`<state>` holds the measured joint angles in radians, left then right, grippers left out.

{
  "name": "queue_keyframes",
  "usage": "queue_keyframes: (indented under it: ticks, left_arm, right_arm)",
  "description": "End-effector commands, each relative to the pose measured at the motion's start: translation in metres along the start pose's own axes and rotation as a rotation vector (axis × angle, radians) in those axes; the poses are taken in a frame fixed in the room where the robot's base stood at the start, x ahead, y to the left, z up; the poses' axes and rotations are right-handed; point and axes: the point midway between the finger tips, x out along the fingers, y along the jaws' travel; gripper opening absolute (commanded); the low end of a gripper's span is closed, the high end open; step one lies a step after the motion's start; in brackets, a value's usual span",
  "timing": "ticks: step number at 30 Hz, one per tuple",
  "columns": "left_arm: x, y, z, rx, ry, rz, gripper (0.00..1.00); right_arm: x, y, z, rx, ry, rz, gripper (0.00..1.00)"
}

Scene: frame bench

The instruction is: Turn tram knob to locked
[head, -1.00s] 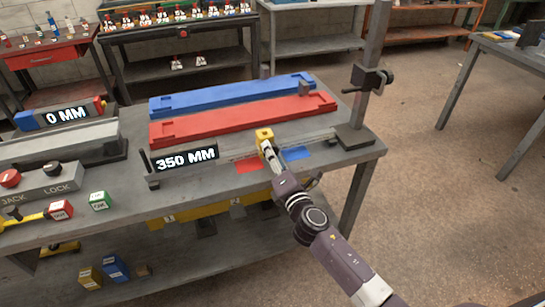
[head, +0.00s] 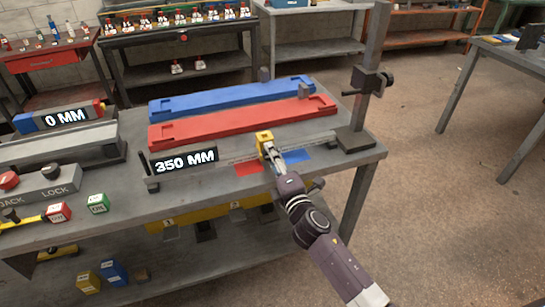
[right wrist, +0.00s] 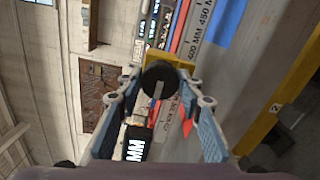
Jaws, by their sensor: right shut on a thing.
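The tram is a small yellow block (head: 264,138) on the ruler rail at the front right of the bench. In the right wrist view its yellow body (right wrist: 168,60) carries a round black knob (right wrist: 158,76) with a pale pointer line, which stands nearly upright in that picture. My right gripper (head: 271,152) reaches the tram from the front. In the right wrist view its two fingers (right wrist: 166,90) stand on either side of the knob, shut on it. I cannot read any locked mark near the knob. My left gripper is in neither view.
A red beam (head: 240,122) and a blue beam (head: 230,97) lie behind the rail. A 350 MM display (head: 185,161) stands left of the tram. A post with a clamp (head: 368,82) rises at the right end. A JACK/LOCK panel (head: 42,190) is at the left.

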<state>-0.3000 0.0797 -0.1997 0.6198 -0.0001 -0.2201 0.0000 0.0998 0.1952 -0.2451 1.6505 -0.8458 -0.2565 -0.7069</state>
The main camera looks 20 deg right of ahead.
Motion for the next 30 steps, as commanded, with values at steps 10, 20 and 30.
queue_keyframes:
  ticks: [10, 20, 30]
  left_arm:
    - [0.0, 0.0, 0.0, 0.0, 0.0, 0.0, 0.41]
    - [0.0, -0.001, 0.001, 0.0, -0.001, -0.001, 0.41]
    - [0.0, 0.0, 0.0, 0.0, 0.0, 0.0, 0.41]
  right_arm:
    - [0.0, -0.001, 0.0, 0.002, 0.0, -0.001, 0.51]
    - [-0.003, -0.001, 0.0, 0.001, 0.0, -0.001, 0.51]
    - [-0.062, -0.002, 0.0, 0.002, 0.001, -0.004, 0.51]
